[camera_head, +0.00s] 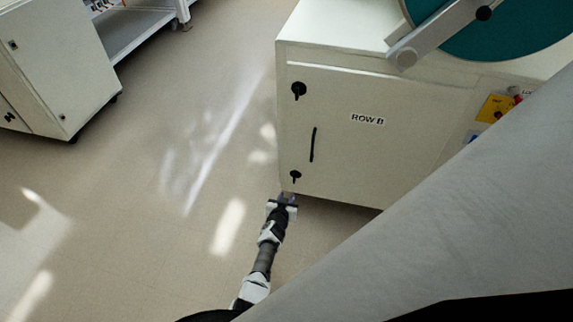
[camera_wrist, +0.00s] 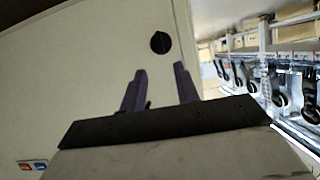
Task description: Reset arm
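My gripper (camera_head: 287,198) is at the end of my outstretched arm, low in front of the left corner of the ROW B cabinet (camera_head: 367,140). In the wrist view my gripper (camera_wrist: 162,88) shows two purple fingers standing apart with nothing between them. The pale cabinet panel (camera_wrist: 90,75) is behind the fingers, with a round black knob (camera_wrist: 160,42) beyond their tips. I cannot tell whether the fingers touch the panel.
The cabinet door has a black handle (camera_head: 313,144) and two black latches, the upper one (camera_head: 298,90) clear of my arm. Another white cabinet (camera_head: 55,65) stands at upper left. Open floor (camera_head: 130,190) lies left of my arm. A rack (camera_wrist: 275,80) shows at right in the wrist view.

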